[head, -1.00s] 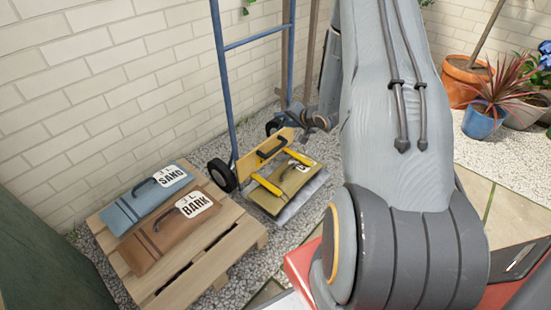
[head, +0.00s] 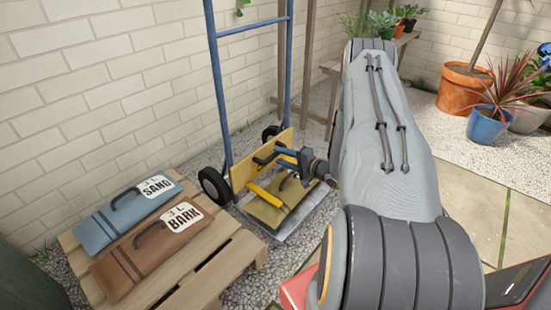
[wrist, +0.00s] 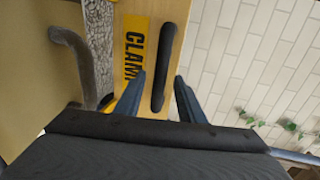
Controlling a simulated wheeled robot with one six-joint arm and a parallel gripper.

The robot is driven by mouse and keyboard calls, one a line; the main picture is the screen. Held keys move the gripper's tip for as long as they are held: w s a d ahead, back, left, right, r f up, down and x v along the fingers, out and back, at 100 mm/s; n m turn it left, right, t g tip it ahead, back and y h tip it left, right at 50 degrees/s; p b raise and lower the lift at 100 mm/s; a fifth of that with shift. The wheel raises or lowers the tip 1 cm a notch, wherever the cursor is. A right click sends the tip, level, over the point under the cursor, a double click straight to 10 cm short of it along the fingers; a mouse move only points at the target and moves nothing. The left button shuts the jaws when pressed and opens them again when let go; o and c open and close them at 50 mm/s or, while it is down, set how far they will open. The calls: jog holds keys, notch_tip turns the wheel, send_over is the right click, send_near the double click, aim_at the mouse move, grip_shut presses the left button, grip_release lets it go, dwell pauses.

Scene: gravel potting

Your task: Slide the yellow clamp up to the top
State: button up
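My gripper (wrist: 159,76) is open, with one blue finger on each side of that handle and gaps visible. In the head view my gripper (head: 284,158) is at the clamp, partly covering it and the bag.
A wooden pallet (head: 215,272) at the left holds a blue sand bag (head: 95,231) and a brown bark bag (head: 115,272). A brick wall (head: 100,80) stands behind the truck. Potted plants (head: 488,125) stand at the right. Paving and gravel lie between.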

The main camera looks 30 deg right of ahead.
aim_at(278, 155)
jog(key=shift+b+x, duration=0.5)
jog(key=shift+x, duration=1.05)
jog(key=shift+c, duration=0.2)
jog(key=shift+r, duration=0.1)
grip_shut()
